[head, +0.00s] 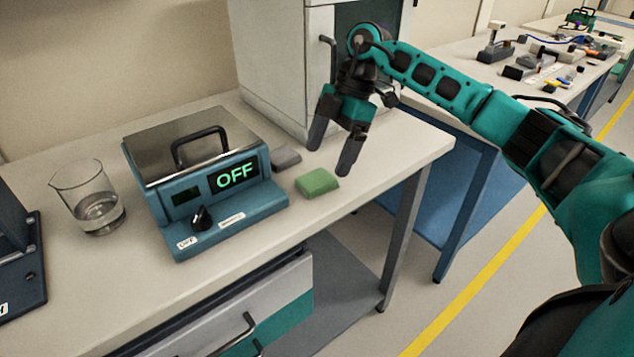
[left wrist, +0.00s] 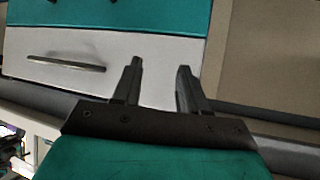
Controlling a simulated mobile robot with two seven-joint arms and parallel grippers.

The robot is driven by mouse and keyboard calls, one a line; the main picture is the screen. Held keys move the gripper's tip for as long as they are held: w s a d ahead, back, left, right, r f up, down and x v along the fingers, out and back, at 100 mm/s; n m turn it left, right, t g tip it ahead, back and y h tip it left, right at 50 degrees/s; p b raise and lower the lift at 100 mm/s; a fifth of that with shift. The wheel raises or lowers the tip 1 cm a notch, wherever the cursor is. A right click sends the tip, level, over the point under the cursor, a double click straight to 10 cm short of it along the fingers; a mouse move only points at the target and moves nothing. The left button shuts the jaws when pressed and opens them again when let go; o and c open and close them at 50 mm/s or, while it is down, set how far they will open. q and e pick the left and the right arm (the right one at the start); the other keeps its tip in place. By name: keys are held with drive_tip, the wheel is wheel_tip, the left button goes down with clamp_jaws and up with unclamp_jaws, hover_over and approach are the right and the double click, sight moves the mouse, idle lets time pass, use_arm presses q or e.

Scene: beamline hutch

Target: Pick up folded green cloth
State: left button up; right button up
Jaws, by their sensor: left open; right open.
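The folded green cloth (head: 317,183) lies flat on the white bench top in the head view, just right of the teal device with the OFF display. My right gripper (head: 332,160) is open and empty above the bench, its fingers pointing down close to the cloth and apart from it as far as I can tell. My left gripper (left wrist: 157,80) shows only in the left wrist view. It is open with nothing between its fingers, in front of a white drawer front. The cloth does not show in that view.
The teal device (head: 205,180) stands left of the cloth, with a grey block (head: 285,158) beside it. A glass beaker (head: 88,200) with clear liquid is farther left. A pale cabinet (head: 272,62) stands behind. The bench (head: 395,165) is clear right of the cloth, up to its edge.

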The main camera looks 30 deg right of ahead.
sight(317, 178)
drive_tip(key=x, duration=0.4)
drive_tip(key=shift+a+r, duration=0.1)
drive_tip(key=shift+a, duration=0.15)
drive_tip(key=shift+a+f+b, duration=0.15)
drive_tip(key=shift+f+b, duration=0.15)
drive_tip(key=shift+f, duration=0.15)
drive_tip(key=shift+c, duration=0.2)
drive_tip(key=c, duration=1.1)
drive_tip(key=shift+r, duration=0.1)
